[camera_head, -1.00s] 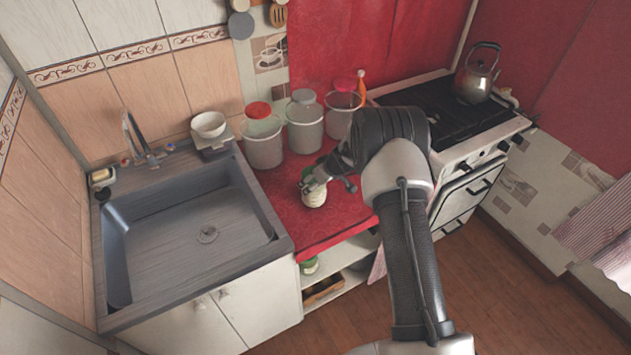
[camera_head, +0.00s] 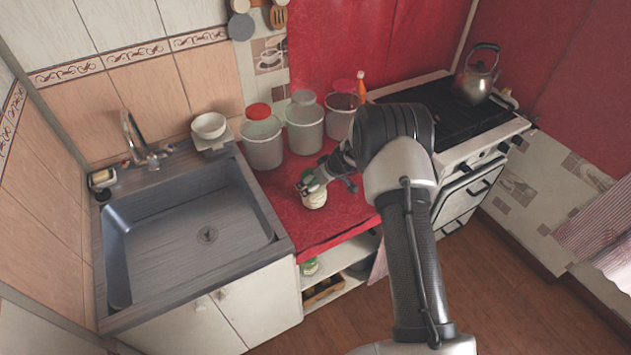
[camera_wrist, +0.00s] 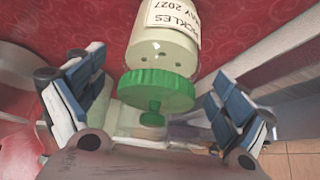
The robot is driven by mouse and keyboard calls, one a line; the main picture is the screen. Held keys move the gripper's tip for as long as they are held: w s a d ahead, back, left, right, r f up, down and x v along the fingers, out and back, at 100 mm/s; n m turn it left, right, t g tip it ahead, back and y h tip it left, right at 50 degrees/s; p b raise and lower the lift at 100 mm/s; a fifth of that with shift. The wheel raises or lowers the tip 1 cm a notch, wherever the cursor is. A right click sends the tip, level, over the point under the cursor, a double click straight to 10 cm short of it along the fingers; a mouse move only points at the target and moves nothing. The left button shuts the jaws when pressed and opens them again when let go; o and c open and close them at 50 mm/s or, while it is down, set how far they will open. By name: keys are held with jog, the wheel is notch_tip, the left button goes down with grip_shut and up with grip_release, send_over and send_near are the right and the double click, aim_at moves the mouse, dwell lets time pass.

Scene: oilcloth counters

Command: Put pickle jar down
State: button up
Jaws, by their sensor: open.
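The pickle jar (camera_head: 315,199) stands on the red counter (camera_head: 290,222), near its front edge. In the wrist view the jar (camera_wrist: 163,48) has a pale body, a green lid (camera_wrist: 157,90) with a knob, and a label reading "PICKLES". My gripper (camera_head: 312,184) is at the top of the jar in the head view. In the wrist view my gripper (camera_wrist: 152,100) is open, with one finger on each side of the lid and a visible gap to it on both sides. The jar's base is out of the wrist view.
Three large canisters, one with a red lid (camera_head: 262,140), stand behind the jar. A grey sink (camera_head: 190,240) lies left and a stove (camera_head: 455,125) with a kettle (camera_head: 477,75) right. Open shelves (camera_head: 345,260) are below the counter, with another green-lidded jar (camera_head: 310,266).

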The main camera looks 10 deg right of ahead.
jog(key=v, duration=1.1)
jog(key=s+a+r+m, duration=0.1)
jog(key=s+a+r, duration=0.3)
jog(key=s+r, duration=0.55)
jog(key=s+a+r, duration=0.3)
jog(key=s+r, duration=0.4)
jog(key=r, duration=0.5)
jog(key=s+d+r+m+h, duration=0.1)
jog(key=s+m, duration=0.1)
jog(key=s, duration=1)
jog(key=s+d+r+m+g+h, duration=0.1)
jog(key=s+d+r+m+h, duration=0.1)
jog(key=s, duration=1)
jog(key=shift+d+m, duration=0.35)
jog(key=shift+m, duration=0.05)
jog(key=shift+s+f+b, duration=0.1)
jog(key=shift+f+b, duration=0.3)
jog(key=shift+f, duration=0.05)
